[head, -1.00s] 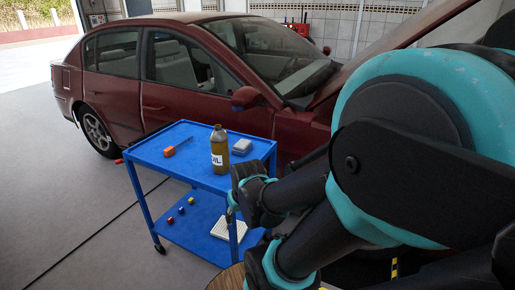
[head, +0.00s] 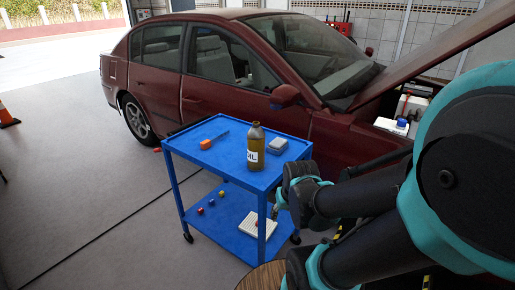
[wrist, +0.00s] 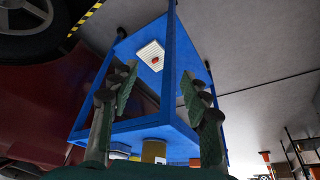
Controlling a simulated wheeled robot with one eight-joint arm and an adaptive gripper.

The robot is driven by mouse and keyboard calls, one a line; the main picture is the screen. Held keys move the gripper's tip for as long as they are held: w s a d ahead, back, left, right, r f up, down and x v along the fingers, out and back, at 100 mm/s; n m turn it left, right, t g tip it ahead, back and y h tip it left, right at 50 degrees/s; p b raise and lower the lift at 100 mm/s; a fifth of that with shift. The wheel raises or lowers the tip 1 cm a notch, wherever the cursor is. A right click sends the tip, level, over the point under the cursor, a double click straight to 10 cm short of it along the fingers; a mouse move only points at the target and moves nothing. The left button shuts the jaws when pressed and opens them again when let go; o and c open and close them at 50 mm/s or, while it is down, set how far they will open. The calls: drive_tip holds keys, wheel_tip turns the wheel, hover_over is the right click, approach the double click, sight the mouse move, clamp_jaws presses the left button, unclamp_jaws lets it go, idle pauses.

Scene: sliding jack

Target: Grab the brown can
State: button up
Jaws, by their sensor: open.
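The brown can is a brown bottle-shaped container (head: 256,148) with a narrow neck, a dark cap and a white label. It stands upright on the top shelf of the blue cart (head: 227,145), towards the near side. In the wrist view, which is upside down, a brown round shape (wrist: 153,150) beyond the cart's edge seems to be the same can. My gripper (wrist: 160,95) is open, with two ridged fingers spread and nothing between them. In the head view my arm's end is at the cart's right side, apart from the can; the fingertips are hard to make out there.
The lower shelf holds small coloured cubes (head: 211,202) and a white grid-like piece (head: 254,225). A red car (head: 230,80) stands close behind.

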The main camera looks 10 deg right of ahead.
drive_tip(key=shift+o, duration=0.9)
drive_tip(key=o, duration=0.7)
drive_tip(key=shift+m, duration=0.6)
drive_tip(key=w+r, duration=0.3)
drive_tip(key=w+a+r, duration=0.1)
drive_tip(key=w+r, duration=0.2)
drive_tip(key=w, duration=0.1)
drive_tip(key=w+r, duration=0.3)
drive_tip(key=w, duration=0.1)
drive_tip(key=shift+a+r, duration=0.2)
drive_tip(key=shift+a, duration=0.05)
drive_tip(key=shift+o, duration=0.2)
drive_tip(key=m+h, duration=0.1)
drive_tip(key=m, duration=0.1)
approach(255, 133)
drive_tip(key=x, duration=1)
drive_tip(key=shift+d+f, duration=0.1)
drive_tip(key=shift+w+x, duration=0.15)
drive_tip(key=shift+x, duration=1.2)
drive_tip(key=shift+w+x, duration=0.15)
drive_tip(key=shift+x, duration=1.15)
